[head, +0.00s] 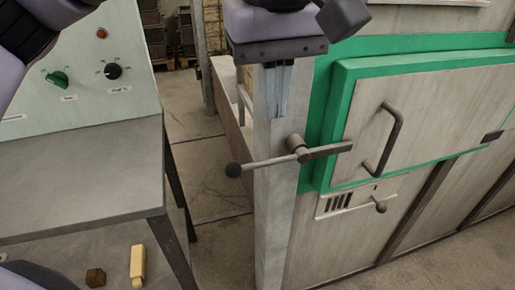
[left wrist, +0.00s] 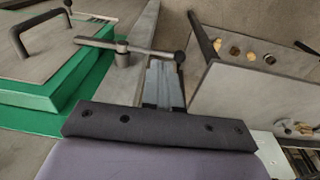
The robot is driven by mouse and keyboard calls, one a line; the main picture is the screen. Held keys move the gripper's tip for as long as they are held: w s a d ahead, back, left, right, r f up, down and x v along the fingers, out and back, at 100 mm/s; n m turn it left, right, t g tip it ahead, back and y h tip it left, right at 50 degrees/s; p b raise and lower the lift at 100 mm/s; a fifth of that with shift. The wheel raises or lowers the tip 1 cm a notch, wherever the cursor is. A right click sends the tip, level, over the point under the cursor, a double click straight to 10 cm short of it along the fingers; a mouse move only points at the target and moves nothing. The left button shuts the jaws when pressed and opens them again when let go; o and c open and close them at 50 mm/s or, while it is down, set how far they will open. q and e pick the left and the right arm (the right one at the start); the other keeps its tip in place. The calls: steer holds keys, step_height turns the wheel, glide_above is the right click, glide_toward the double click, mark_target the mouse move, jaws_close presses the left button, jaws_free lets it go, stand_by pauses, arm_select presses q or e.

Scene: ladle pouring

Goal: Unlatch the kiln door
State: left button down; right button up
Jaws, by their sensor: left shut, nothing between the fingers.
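The grey kiln door (head: 430,110) with its green frame (head: 340,110) is closed at the right. A latch lever (head: 325,151) sits on the post at its left edge. Its flat dark end reaches over to the door's edge, and its rod runs left to a black ball knob (head: 233,170). The lever also shows in the left wrist view (left wrist: 100,44). My left gripper (head: 277,112) points down in front of the post, above the lever's pivot in the picture. Its fingers (left wrist: 162,85) are shut and empty, apart from the lever. My right gripper is not in view.
A dark pull handle (head: 386,140) is on the door, with a small lever (head: 381,206) below. A grey bench (head: 80,185) with a control panel (head: 95,75) stands at the left. A yellow block (head: 137,265) and a brown block (head: 95,277) lie low left.

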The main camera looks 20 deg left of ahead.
mark_target(255, 167)
arm_select(q)
steer(key=shift+w+a+r+t+y, duration=0.25)
steer(key=shift+a+r, duration=0.15)
steer(key=shift+a, duration=0.1)
steer(key=shift+w+a+r+t+y, duration=0.15)
steer(key=shift+w+a+r+y, duration=0.1)
steer(key=shift+a+r, duration=0.2)
steer(key=shift+f, duration=0.1)
step_height(255, 167, down, 14)
steer(key=w+a+b, duration=0.1)
steer(key=w, duration=0.1)
steer(key=shift+a, duration=0.3)
steer(key=shift+w, duration=0.1)
